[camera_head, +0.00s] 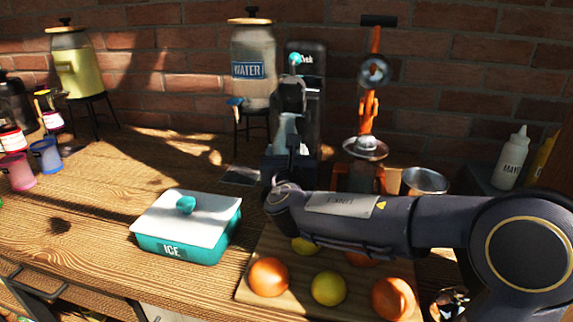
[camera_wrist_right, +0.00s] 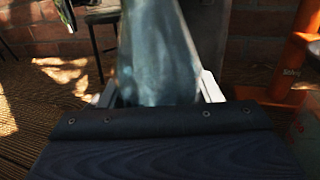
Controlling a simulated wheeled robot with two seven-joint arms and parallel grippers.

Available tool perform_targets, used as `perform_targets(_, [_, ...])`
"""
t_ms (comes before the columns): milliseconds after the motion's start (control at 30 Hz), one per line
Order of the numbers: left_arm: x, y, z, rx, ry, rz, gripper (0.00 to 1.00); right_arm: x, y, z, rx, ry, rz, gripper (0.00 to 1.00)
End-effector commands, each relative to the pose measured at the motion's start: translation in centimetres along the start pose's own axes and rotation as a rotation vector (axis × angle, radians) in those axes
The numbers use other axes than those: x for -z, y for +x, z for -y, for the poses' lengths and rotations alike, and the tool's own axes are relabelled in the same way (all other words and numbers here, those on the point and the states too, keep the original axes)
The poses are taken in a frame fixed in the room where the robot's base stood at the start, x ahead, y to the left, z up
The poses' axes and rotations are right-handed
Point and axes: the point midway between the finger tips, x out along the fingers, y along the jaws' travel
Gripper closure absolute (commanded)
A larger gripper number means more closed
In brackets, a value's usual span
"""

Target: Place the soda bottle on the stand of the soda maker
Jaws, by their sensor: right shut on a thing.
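The soda bottle is translucent blue-grey and fills the middle of the right wrist view (camera_wrist_right: 157,60). My right gripper (camera_wrist_right: 158,92) is shut on it, with a pale finger on each side of its body. In the head view the bottle shows as a pale shape (camera_head: 286,130) above my right gripper (camera_head: 290,160), in front of the dark soda maker (camera_head: 308,75). The bottle's bottom and the stand are hidden by my gripper and arm, so I cannot tell whether they touch. My left gripper is out of view.
A water dispenser (camera_head: 254,65) stands just left of the soda maker, and an orange press (camera_head: 367,110) just right. A teal ice box (camera_head: 188,225) is in front. A board (camera_head: 262,240) with fruit lies under my arm. Table space at left centre is clear.

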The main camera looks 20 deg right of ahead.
Motion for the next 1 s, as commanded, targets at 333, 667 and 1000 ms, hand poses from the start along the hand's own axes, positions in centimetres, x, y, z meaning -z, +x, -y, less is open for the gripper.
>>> perform_targets(333, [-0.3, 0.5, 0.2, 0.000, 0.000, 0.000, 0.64, 2.0, -0.1, -0.1, -0.001, 0.001, 0.002, 0.85])
perform_targets(667, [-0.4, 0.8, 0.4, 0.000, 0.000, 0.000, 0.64, 2.4, -0.1, -0.1, -0.002, 0.000, -0.001, 0.34])
perform_targets(1000, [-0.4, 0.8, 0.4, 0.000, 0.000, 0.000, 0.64, 2.4, -0.1, -0.1, -0.002, 0.000, -0.001, 0.20])
